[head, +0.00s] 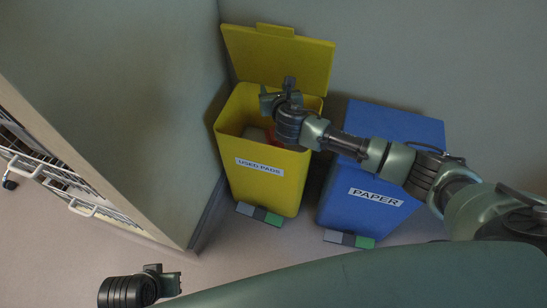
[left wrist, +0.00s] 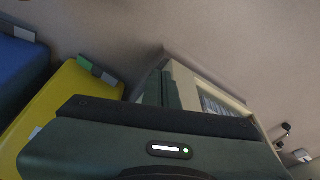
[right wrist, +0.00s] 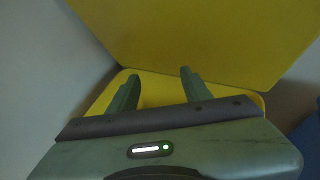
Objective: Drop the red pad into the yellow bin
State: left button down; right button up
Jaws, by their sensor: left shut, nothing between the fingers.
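The yellow bin (head: 232,160), labelled USED PADS, stands in the corner with its lid (head: 285,55) raised. Inside it a bit of red, the red pad (head: 272,133), shows beside a greyish item (head: 254,134); my right arm hides part of it. My right gripper (head: 279,96) is over the bin's opening. In the right wrist view its fingers (right wrist: 158,85) are apart with nothing between them, above the yellow bin's interior. My left gripper (head: 172,281) is shut and empty, low at the front, away from the bin.
A blue bin (head: 345,220) labelled PAPER, its lid closed, stands right of the yellow one. Both have pedals in front. A wall end (head: 150,120) stands left of the yellow bin, with a white wire rack (head: 75,190) beyond it. The floor in front is clear.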

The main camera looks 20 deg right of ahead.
jog(key=shift+s, duration=0.15)
pick_arm(q)
notch_tip(320, 180, down, 8)
jog(key=p, duration=0.2)
jog(key=shift+s+f+g, duration=0.15)
jog(key=shift+s+g, duration=0.15)
jog(key=shift+s, duration=0.1)
pick_arm(e)
jog(key=v, duration=0.7)
jog(key=shift+s+r, duration=0.15)
jog(key=shift+s, duration=0.1)
